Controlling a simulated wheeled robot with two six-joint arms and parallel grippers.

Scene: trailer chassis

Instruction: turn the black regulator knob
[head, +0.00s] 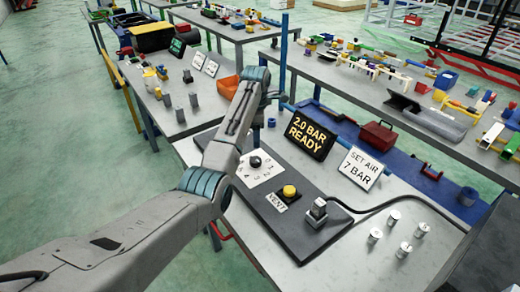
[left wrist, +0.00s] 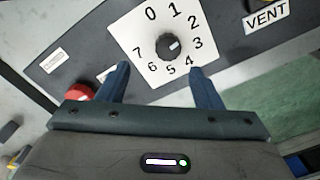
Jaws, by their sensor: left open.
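The black regulator knob (head: 255,161) sits on a white dial plate (head: 262,174) on the dark panel. In the left wrist view the knob (left wrist: 169,46) is at the centre of numbers 0 to 7, its pale mark pointing right, close to 3. My left gripper (left wrist: 160,70) is open, its two blue fingers spread below the knob in that view, with nothing between them. In the head view my left gripper (head: 258,134) hangs above the dial, partly hidden by its arm. My right gripper is not in view.
A display (head: 306,134) reads "2.0 BAR READY"; a sign (head: 360,168) reads "SET AIR 7 BAR". A yellow button (head: 289,192) by the VENT label (head: 276,202) and a metal fitting (head: 318,210) with a black hose stand nearby. A red button (left wrist: 80,92) shows in the wrist view.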

